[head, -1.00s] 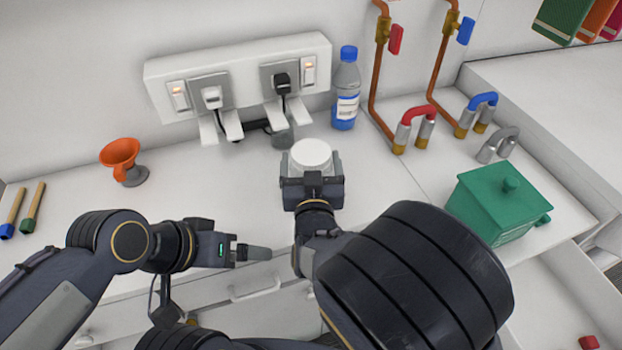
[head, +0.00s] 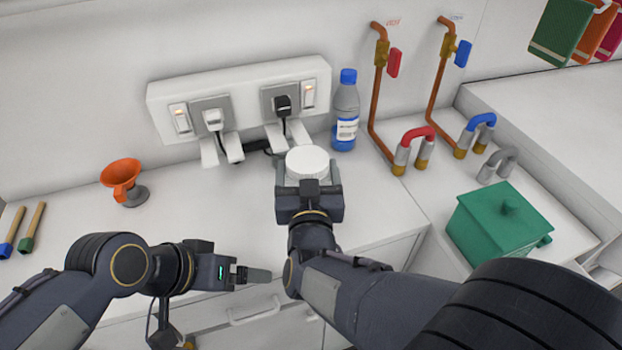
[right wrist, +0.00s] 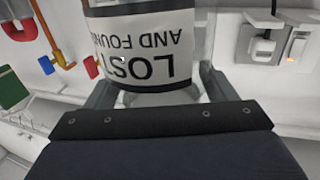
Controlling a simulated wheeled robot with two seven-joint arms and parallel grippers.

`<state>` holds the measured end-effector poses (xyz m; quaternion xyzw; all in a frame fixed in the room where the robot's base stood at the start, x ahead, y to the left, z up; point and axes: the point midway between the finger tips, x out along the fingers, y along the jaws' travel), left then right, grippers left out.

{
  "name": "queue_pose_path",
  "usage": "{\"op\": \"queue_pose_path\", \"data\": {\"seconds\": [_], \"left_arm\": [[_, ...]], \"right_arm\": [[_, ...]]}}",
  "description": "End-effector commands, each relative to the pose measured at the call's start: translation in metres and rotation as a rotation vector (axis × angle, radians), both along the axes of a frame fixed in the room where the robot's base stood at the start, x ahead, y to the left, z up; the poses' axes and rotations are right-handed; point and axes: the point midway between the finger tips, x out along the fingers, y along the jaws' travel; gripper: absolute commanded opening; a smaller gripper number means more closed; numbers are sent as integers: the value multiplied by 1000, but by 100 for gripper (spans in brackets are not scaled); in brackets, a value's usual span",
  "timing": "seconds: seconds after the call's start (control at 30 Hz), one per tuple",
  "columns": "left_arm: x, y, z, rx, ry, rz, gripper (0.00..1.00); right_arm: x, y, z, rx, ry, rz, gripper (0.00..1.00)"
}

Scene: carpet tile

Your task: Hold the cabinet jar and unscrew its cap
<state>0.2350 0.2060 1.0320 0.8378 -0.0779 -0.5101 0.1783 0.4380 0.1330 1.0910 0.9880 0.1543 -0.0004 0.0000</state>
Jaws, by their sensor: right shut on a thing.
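The jar has a round white cap (head: 307,161), seen from above in the middle of the head view. My right gripper (head: 308,186) is shut on the jar body below the cap. In the right wrist view the clear jar (right wrist: 140,45) stands between the fingers, its white label reading "LOST AND FOUND" upside down. The cap is on the jar; it is outside the wrist view. My left gripper (head: 258,275) is lower left of the jar, near the counter's front edge, pointing right and apart from it. Its finger gap is not clear.
A socket strip (head: 240,95) with plugs is on the wall behind the jar. A water bottle (head: 345,112) stands behind right. The counter (head: 210,225) left of the jar is clear.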

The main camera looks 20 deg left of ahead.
Motion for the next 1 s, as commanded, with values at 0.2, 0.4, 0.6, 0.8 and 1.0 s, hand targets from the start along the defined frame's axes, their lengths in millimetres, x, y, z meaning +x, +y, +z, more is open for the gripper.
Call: {"op": "queue_pose_path", "data": {"seconds": [0.2,0.4,0.6,0.8,1.0], "left_arm": [[0,0,5,0,0,0,92],[0,0,7,0,0,0,92],[0,0,8,0,0,0,92],[0,0,8,0,0,0,92],[0,0,8,0,0,0,92]], "right_arm": [[-52,3,45,4,-1,9,42],[-93,4,63,3,0,5,42],[-113,4,72,2,0,1,42],[-118,4,73,-1,0,-1,42],[-117,4,73,0,0,-1,72]]}}
